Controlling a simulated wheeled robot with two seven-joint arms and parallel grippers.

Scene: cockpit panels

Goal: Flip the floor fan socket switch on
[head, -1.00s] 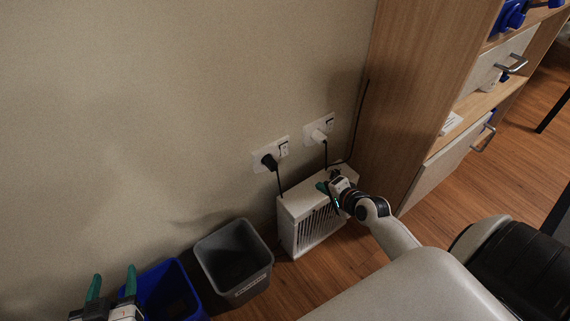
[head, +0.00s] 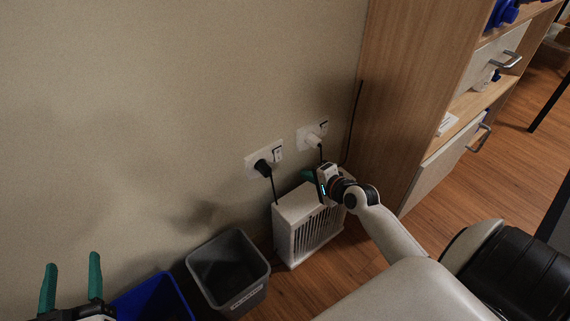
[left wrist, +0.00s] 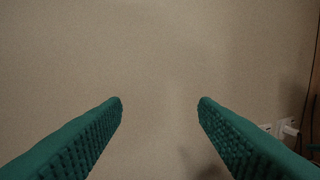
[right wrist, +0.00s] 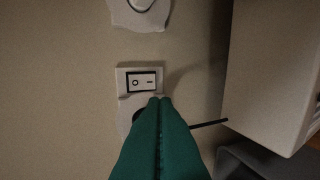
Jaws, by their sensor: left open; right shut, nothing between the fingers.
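A wall socket with a black plug (head: 262,168) has a rocker switch (head: 277,154) at its upper right. In the right wrist view this switch (right wrist: 141,82) is white in a black frame, marked with a circle and a dash; its position is unclear. A second socket with a white plug (head: 313,141) and its own switch (head: 323,128) sits to the right. My right gripper (right wrist: 159,99) is shut and empty, its tips just below the switch in that view, partly covering the black plug. In the head view it (head: 306,175) is above the white fan unit (head: 296,205). My left gripper (head: 71,262) is open and empty, facing bare wall.
A grey bin (head: 228,270) and a blue bin (head: 155,300) stand left of the fan unit. A wooden cabinet (head: 405,90) rises at right beside the sockets. A dark cable (right wrist: 208,123) runs from the black plug area toward the fan unit. The wall at left is clear.

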